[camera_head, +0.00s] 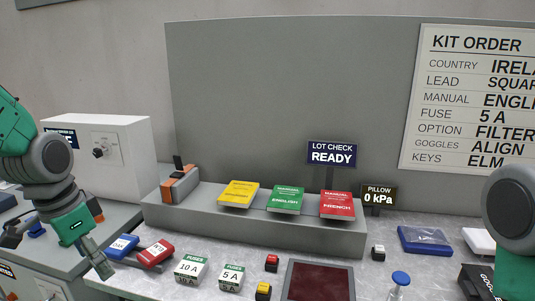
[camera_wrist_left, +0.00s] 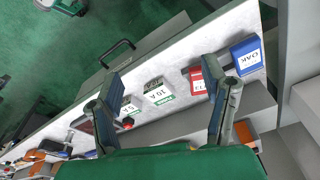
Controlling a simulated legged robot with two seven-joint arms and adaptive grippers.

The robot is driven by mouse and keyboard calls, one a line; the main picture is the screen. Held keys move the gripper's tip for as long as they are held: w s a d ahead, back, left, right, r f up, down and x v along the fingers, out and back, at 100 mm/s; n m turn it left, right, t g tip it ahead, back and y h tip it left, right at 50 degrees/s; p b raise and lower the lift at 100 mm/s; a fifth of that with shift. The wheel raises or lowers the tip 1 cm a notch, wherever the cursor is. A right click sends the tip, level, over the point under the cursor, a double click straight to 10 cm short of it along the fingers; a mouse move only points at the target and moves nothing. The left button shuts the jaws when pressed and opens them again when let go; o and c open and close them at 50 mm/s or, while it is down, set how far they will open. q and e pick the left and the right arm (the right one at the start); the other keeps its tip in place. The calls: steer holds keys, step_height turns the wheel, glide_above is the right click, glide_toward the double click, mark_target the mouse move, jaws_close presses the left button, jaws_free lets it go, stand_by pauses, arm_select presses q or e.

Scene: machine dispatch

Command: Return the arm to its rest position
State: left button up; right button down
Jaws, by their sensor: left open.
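My left arm comes in at the left of the head view, and its green gripper (camera_head: 98,262) hangs fingers down at the left end of the bench. In the left wrist view my left gripper (camera_wrist_left: 172,84) has its two fingers spread wide with nothing held between them. Beyond the fingers lie a blue OAK block (camera_wrist_left: 245,55), a red block (camera_wrist_left: 197,80) and the white 10 A fuse box (camera_wrist_left: 158,94).
Yellow, green and red manuals (camera_head: 286,199) lie on a grey raised shelf (camera_head: 250,225). A white cabinet (camera_head: 125,140) with a knob stands behind my left arm. The 5 A fuse box (camera_head: 231,277), a dark red mat (camera_head: 320,283) and a blue tray (camera_head: 424,240) are on the bench.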

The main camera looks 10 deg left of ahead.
arm_select(q)
steer(key=s+d+f+n+y+b, duration=0.15)
steer(key=s+f, duration=0.25)
steer(key=f, duration=0.8)
steer(key=s+d+f+n+h+b, duration=0.1)
steer(key=s+d+f, duration=0.2)
steer(key=f, duration=0.8)
steer(key=s+d+f+n+g+b, duration=0.1)
steer(key=s+d+f, duration=0.3)
steer(key=s+f, duration=0.8)
steer(key=shift+s+f+n+b, duration=0.3)
steer(key=shift+s+n+b, duration=0.35)
steer(key=shift+s, duration=0.2)
steer(key=shift+w+d, duration=0.15)
steer(key=shift+d, duration=0.1)
steer(key=shift+a, duration=0.1)
